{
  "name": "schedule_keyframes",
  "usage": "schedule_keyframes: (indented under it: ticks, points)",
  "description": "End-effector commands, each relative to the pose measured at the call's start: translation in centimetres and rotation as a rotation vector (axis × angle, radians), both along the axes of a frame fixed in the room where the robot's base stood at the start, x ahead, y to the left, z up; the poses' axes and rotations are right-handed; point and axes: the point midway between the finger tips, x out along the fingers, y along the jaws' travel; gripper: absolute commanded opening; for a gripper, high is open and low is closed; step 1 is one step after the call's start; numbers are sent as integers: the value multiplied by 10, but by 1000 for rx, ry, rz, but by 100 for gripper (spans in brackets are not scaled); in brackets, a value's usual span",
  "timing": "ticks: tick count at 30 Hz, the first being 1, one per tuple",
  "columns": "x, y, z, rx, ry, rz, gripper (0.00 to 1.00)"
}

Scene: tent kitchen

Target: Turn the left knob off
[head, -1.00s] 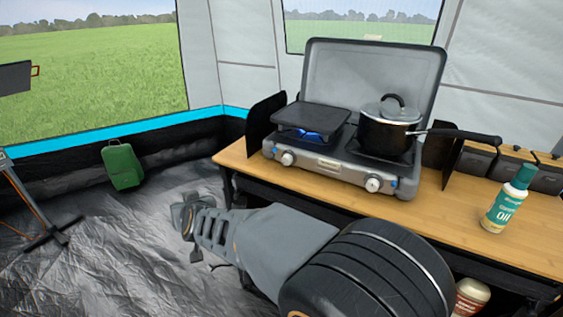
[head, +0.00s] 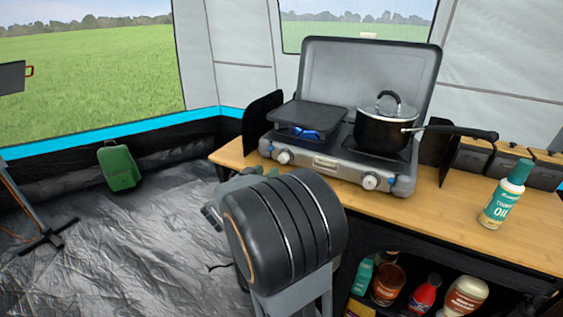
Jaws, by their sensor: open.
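The grey two-burner stove (head: 325,165) stands on the wooden table with its lid up. Its left knob (head: 284,157) is on the front panel, below a black griddle (head: 307,116). A blue flame (head: 304,133) burns under the griddle. The right knob (head: 370,181) sits farther along the same panel. My gripper (head: 211,216) is left of and lower than the left knob in the picture, apart from the stove. It is open and mostly hidden behind my own arm; nothing shows in it.
A lidded black pot (head: 381,130) stands on the right burner, its handle pointing right. A green-capped oil bottle (head: 505,196) stands on the wooden table (head: 440,218). Several bottles fill the shelf below.

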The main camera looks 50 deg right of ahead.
Motion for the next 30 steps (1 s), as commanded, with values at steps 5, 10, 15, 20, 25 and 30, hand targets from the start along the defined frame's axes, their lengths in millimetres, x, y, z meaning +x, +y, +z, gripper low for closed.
schedule_keyframes:
  ticks: [5,10,15,20,25,30]
  points:
    - [5,-35,-2,-1,0,-4,47]
    - [11,-61,-1,0,-1,-1,47]
    - [15,-77,-1,0,-1,1,47]
    - [16,-84,0,0,-1,2,47]
    - [17,-85,0,1,-1,3,47]
    - [17,-85,0,0,-1,3,45]
